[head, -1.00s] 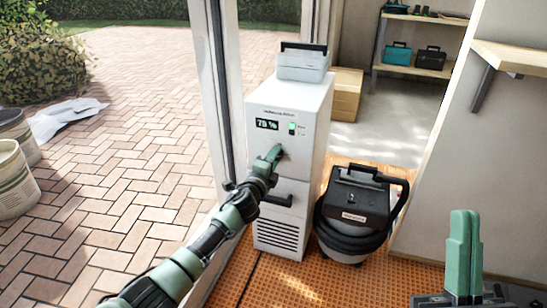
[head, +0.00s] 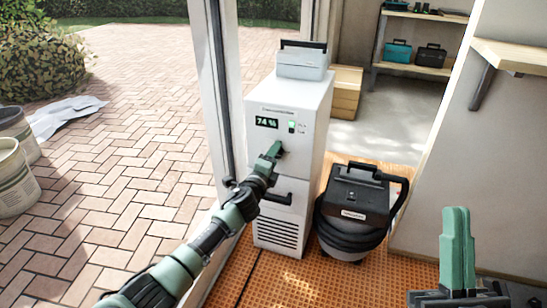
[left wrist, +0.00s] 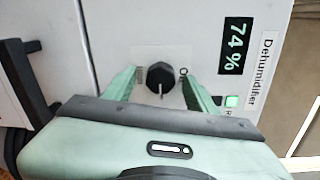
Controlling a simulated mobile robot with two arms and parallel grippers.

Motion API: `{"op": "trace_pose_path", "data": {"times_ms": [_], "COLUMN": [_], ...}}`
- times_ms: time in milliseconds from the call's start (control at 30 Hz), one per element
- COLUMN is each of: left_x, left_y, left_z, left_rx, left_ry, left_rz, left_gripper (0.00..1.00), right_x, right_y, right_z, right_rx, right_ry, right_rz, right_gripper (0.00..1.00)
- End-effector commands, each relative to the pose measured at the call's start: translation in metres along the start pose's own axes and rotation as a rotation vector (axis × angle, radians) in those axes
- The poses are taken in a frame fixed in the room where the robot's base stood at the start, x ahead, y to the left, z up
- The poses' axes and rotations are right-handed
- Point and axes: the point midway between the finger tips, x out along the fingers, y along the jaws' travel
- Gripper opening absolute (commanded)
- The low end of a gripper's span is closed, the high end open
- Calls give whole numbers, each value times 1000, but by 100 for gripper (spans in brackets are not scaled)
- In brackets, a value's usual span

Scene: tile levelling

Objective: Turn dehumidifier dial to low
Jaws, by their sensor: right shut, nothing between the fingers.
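The white dehumidifier (head: 284,170) stands upright by the door frame, its display (head: 266,122) reading 74 %. Its dark round dial (left wrist: 160,77) shows in the left wrist view, with a pale pointer mark toward the bottom of that picture. My left gripper (head: 278,149) is at the front panel and hides the dial in the head view. In the left wrist view its fingers are open, one on each side of the dial, with gaps visible. A green lamp (left wrist: 232,101) is lit beside the display. My right gripper (head: 459,213) is shut and empty at lower right.
A light case (head: 302,65) sits on top of the dehumidifier. A black vacuum (head: 355,205) stands close at its right. Shelves with toolboxes (head: 398,53) are behind. Buckets (head: 12,180) stand on the paving at left. Orange matting (head: 300,275) covers the floor.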

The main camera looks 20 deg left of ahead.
Motion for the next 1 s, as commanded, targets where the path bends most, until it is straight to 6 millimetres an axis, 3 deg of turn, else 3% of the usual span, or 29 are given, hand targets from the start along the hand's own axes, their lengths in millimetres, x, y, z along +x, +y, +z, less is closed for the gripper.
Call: {"op": "trace_pose_path", "data": {"times_ms": [300,700,1000], "left_x": [-4,-50,-76], "left_y": [-1,-2,0], "left_z": [0,0,0], "left_rx": [-1,0,0], "left_ry": [0,2,0], "left_rz": [-1,0,1], "left_gripper": [57,57,57], "right_x": [1,-16,-40], "right_y": [0,11,16], "right_z": [4,80,113], "right_rx": [0,-19,-26], "right_ry": [-26,-458,-662], "right_rz": [0,19,31], "right_gripper": [0,0,0]}}
